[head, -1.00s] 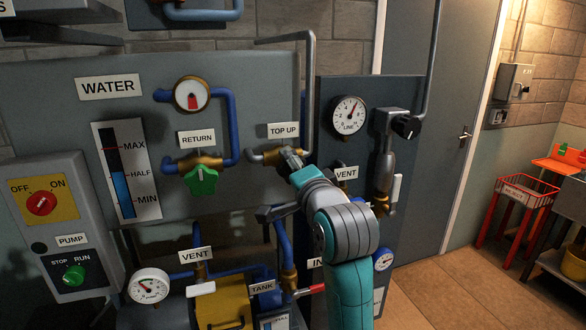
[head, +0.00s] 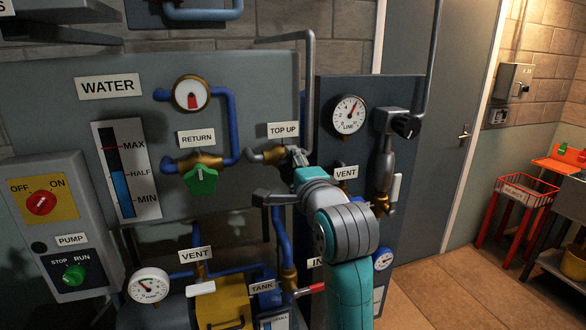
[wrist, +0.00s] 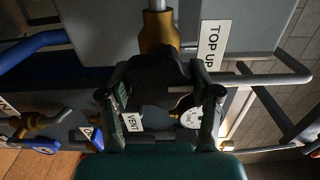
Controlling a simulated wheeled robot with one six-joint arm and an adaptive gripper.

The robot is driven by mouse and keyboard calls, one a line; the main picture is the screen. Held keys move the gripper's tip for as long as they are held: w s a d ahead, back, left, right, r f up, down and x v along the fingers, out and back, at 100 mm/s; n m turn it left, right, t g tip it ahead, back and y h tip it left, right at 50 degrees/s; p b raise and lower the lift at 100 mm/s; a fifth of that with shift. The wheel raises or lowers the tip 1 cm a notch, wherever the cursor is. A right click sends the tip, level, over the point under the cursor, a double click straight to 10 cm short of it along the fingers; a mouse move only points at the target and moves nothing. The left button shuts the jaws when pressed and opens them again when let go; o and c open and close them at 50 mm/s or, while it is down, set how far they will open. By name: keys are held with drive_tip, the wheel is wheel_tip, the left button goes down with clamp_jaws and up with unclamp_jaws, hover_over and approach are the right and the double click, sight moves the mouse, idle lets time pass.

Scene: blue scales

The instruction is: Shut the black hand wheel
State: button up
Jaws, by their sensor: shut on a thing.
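The black hand wheel (wrist: 155,80) sits on the brass valve body (wrist: 158,30) beside the TOP UP label (wrist: 211,45). In the wrist view my gripper (wrist: 158,88) has one finger on each side of the wheel and is shut on it. In the head view my gripper (head: 298,158) reaches the brass TOP UP valve (head: 274,155) below its label (head: 283,130). The wheel is mostly hidden there behind my gripper and wrist.
The green RETURN wheel (head: 202,180) is to the left. The LINE gauge (head: 348,114) and a grey pipe fitting with a black knob (head: 406,126) stand close on the right. The VENT label (head: 346,173) is just behind my wrist. Pipes run below.

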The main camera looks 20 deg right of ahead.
drive_tip(key=o, duration=1.1)
drive_tip(key=shift+o, duration=0.2)
drive_tip(key=s, duration=0.7)
drive_tip(key=shift+s, duration=0.25)
drive_tip(key=shift+f, duration=0.1)
